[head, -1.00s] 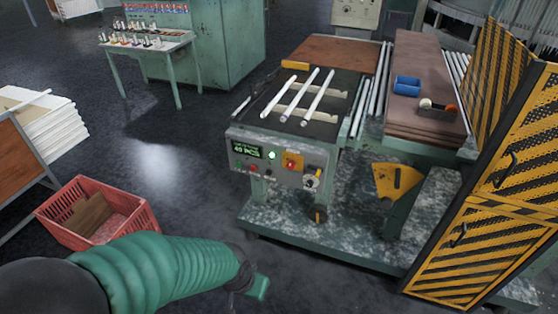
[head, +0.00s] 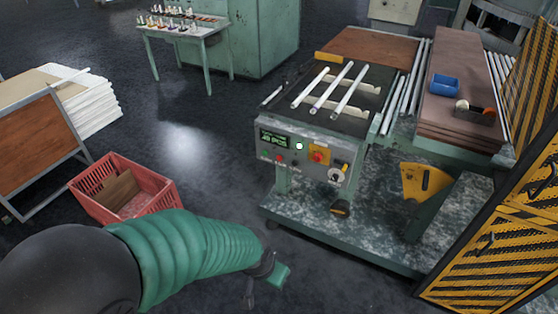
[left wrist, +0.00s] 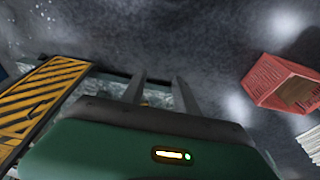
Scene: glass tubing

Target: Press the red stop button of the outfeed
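The outfeed's control panel (head: 300,155) is on the front of the machine with the glass tubes (head: 327,90). A red button (head: 318,157) sits on a yellow-orange plate there, right of a lit green lamp (head: 299,146) and a display (head: 275,138). A smaller red button (head: 279,158) is at the panel's lower left. My left gripper (head: 262,290) is low in front of the machine, below and left of the panel, not touching it. In the left wrist view its fingers (left wrist: 160,92) are apart with nothing between them. My right gripper is not in view.
A red crate (head: 125,190) stands on the floor at left, near my left arm. A yellow-black striped guard (head: 490,260) stands at right. The machine's base plate (head: 350,240) juts out below the panel. Open floor lies between crate and machine.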

